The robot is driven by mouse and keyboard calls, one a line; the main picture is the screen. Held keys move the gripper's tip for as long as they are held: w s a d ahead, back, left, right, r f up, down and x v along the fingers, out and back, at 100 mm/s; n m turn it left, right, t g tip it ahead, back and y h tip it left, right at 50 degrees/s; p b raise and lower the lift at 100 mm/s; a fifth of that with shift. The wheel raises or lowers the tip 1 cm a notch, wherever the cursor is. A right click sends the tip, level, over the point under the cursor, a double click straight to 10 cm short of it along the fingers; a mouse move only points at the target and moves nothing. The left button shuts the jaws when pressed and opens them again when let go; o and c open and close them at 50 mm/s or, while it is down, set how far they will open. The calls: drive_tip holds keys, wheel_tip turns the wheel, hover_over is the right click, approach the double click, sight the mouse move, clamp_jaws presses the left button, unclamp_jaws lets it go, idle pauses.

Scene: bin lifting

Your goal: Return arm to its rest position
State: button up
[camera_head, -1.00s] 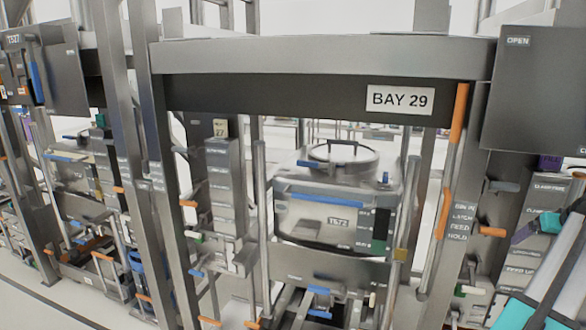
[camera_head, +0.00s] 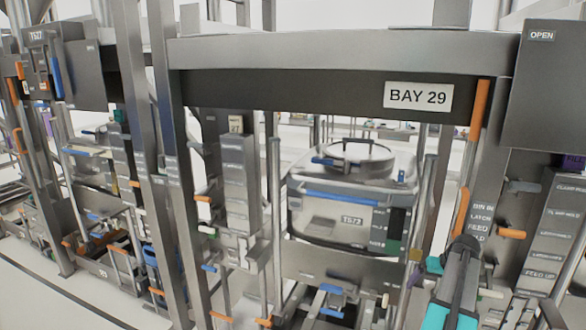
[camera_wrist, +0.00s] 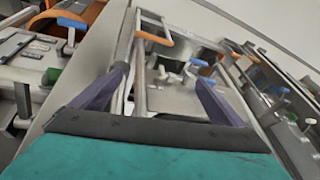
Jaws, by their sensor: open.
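My arm (camera_head: 455,285), dark grey with teal panels, reaches up from the lower right in the head view, in front of the right side of the BAY 29 frame. In the wrist view my gripper (camera_wrist: 160,76) shows two purple fingers spread apart, with nothing between them. Beyond the fingers are grey metal parts of the equipment with orange and blue handles. In the head view the fingers are too small and blurred to make out clearly.
The BAY 29 frame (camera_head: 330,52) holds a lidded metal bin (camera_head: 340,222) between its posts. An orange upright handle (camera_head: 479,108) is on its right post. A dark OPEN panel (camera_head: 548,100) hangs at the right. Light floor (camera_head: 40,290) shows at the lower left.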

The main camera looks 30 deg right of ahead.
drive_tip(key=w+a+f+n+g+y, duration=0.1)
drive_tip(key=w+a+f, duration=0.3)
drive_tip(key=a+f, duration=0.4)
drive_tip(key=w+a+f+n+g+y+b, duration=0.1)
drive_tip(key=w+a+f, duration=0.4)
drive_tip(key=a, duration=0.6)
drive_tip(key=w+a+f+n+g+y, duration=0.1)
drive_tip(key=w+a+f, duration=0.2)
drive_tip(key=a+f, duration=0.55)
drive_tip(key=s+a+f+n+g+b, duration=0.1)
drive_tip(key=a+f, duration=0.4)
drive_tip(key=a, duration=0.5)
drive_tip(key=s+a+f+n+g+b, duration=0.15)
drive_tip(key=a+f, duration=0.35)
drive_tip(key=a, duration=0.6)
drive_tip(key=s+a+f+n+g, duration=0.1)
drive_tip(key=s+a+f+g, duration=0.1)
drive_tip(key=s+a+f, duration=0.3)
drive_tip(key=s+a+f+n+g+h, duration=0.1)
drive_tip(key=s+a+f, duration=0.4)
drive_tip(key=s+a, duration=0.9)
drive_tip(key=shift+s+a+n+g+h+b, duration=0.35)
drive_tip(key=shift+n+g, duration=0.2)
drive_tip(key=shift+g, duration=0.3)
drive_tip(key=shift+d+f, duration=0.1)
